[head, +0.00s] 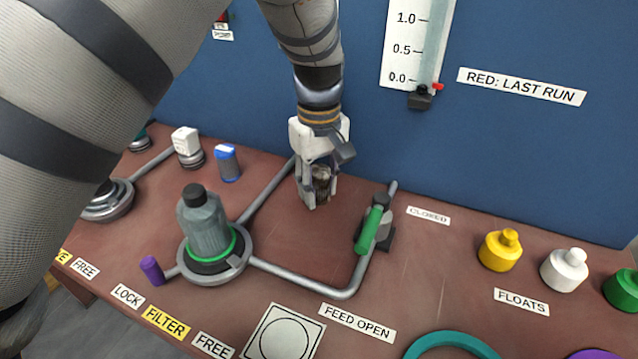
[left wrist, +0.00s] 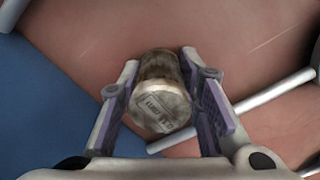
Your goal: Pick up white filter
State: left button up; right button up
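A short cylinder with brown, stained sides and a pale, labelled end face (left wrist: 160,108) is between the fingers of my left gripper (left wrist: 160,95) in the left wrist view. Both finger pads lie close against its sides. In the head view my left gripper (head: 321,195) points down at the back middle of the bench around this brownish cylinder (head: 322,178). Whether it touches the bench is unclear. My right gripper is not in view.
A grey canister with a green ring (head: 206,225) stands on a round base joined to grey pipes. A green-handled valve (head: 371,228) is right of my gripper. Yellow (head: 499,251) and white (head: 564,270) floats stand further right. A blue wall (head: 510,140) rises behind.

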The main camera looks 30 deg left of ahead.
aim_at(319, 169)
pick_arm(q)
notch_tip(319, 169, up, 3)
jog(key=shift+r, duration=0.1)
jog(key=s+a+r+p, duration=0.2)
jog(key=s+r, duration=0.8)
jog(key=s, duration=0.3)
jog(key=shift+s, duration=0.4)
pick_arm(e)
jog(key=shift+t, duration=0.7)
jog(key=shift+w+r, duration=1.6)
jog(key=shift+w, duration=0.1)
pick_arm(q)
jog(key=shift+a, duration=0.1)
